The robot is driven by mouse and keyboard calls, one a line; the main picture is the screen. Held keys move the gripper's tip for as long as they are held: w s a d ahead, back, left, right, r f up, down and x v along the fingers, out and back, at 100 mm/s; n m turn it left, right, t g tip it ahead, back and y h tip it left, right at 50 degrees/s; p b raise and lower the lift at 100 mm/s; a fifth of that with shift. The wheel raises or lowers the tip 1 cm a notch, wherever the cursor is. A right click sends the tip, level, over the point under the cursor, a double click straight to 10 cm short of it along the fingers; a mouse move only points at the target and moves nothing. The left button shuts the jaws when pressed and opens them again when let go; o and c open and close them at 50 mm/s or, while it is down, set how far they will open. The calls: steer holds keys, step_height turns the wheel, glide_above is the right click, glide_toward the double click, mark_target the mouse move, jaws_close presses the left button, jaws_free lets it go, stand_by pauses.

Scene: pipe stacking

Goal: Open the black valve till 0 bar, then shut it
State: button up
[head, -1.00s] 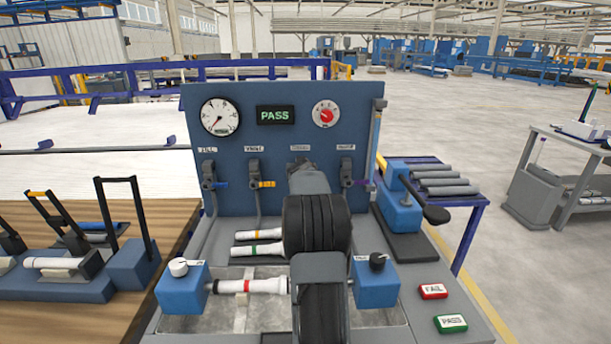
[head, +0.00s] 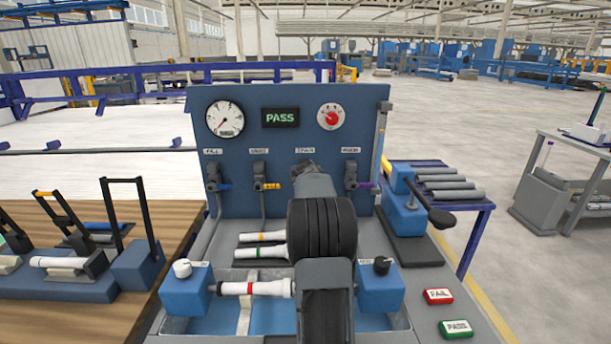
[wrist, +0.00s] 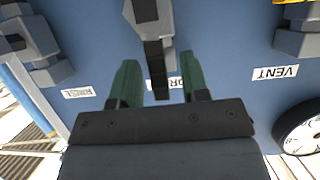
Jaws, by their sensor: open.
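The black valve (wrist: 157,70) shows in the wrist view on the blue panel. Its black handle lies in line with its grey body and reaches over the DRAIN label. My gripper (wrist: 159,74) is open, with one green finger on each side of the handle and gaps between. In the head view my arm hides the gripper and most of this valve. The display (head: 281,117) reads PASS.
The fill valve (head: 215,178), yellow vent valve (head: 262,180) and purple-handled valve (head: 356,177) flank the black one. A red-banded pipe (head: 255,288) sits between blue blocks over the tank (head: 225,312). FAIL (head: 438,296) and PASS (head: 457,328) buttons are at lower right.

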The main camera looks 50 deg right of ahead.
steer(key=b+v, duration=0.1)
steer(key=v, duration=1.2)
steer(key=shift+s+a, duration=0.1)
steer(key=s+a+f+n+g+y+p, duration=0.15)
steer(key=s+a+f+g+y, duration=0.35)
steer(key=a+f, duration=0.5)
steer(key=s+a+r+n+y+p, duration=0.1)
steer(key=s+a, duration=0.4)
steer(key=a, duration=0.8)
steer(key=s+a+r+n+g+y+p, duration=0.1)
steer(key=s+a+n+y+p, duration=0.2)
steer(key=a, duration=1.1)
steer(key=s+n, duration=0.3)
steer(key=shift+a+p, duration=0.25)
steer(key=shift+p, duration=0.1)
